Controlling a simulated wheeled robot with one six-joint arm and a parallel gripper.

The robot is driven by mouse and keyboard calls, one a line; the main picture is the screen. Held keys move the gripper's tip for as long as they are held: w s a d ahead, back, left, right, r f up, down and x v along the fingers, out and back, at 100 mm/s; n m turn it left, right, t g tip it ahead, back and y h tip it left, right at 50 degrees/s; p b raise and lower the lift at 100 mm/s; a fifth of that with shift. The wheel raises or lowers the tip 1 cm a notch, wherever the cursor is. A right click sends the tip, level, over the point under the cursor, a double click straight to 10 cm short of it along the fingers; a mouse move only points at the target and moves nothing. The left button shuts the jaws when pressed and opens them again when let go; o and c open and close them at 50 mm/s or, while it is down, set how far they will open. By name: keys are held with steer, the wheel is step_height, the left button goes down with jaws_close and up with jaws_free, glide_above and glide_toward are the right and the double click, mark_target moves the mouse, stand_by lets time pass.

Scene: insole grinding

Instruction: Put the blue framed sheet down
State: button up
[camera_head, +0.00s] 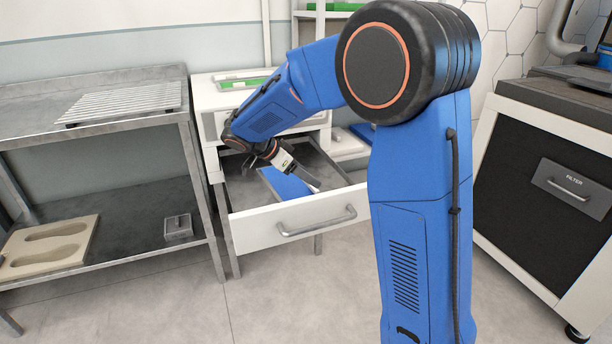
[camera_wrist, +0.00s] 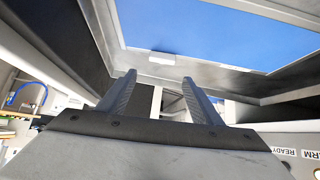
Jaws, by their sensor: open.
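The blue framed sheet (camera_head: 283,184) lies inside the open drawer of the white cabinet, partly hidden behind my gripper and wrist. In the wrist view the blue sheet (camera_wrist: 215,32) shows large, with a pale edge and small light tabs along its near side. My gripper (camera_head: 314,184) is over the drawer, pointing down and to the right. Its two fingers (camera_wrist: 158,78) are spread with nothing between them. They appear apart from the sheet, close to its near edge; the exact gap cannot be told.
The drawer front (camera_head: 300,215) stands out with a grey handle. A metal shelf unit (camera_head: 120,205) at left holds a wire rack (camera_head: 125,102), a beige insole mould (camera_head: 48,246) and a small metal box (camera_head: 178,227). A dark filter cabinet (camera_head: 540,150) stands at right. The floor in front is clear.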

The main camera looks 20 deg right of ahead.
steer(key=v, duration=1.7)
steer(key=shift+r, duration=0.1)
steer(key=s+d+f+n+y, duration=0.1)
steer(key=s+d+n+y, duration=0.25)
steer(key=s+d, duration=0.4)
steer(key=s+d+f+n+y, duration=0.15)
steer(key=s+d+n, duration=0.35)
steer(key=s, duration=0.5)
steer(key=s+f+n+t+y, duration=0.2)
steer(key=s+f+n, duration=0.2)
steer(key=s, duration=0.4)
steer(key=s+d+f+n+t+y, duration=0.1)
steer(key=s+f+n, duration=0.3)
steer(key=s, duration=0.5)
steer(key=shift+t+y, duration=0.4)
steer(key=shift+y, duration=0.1)
steer(key=shift+s, duration=0.1)
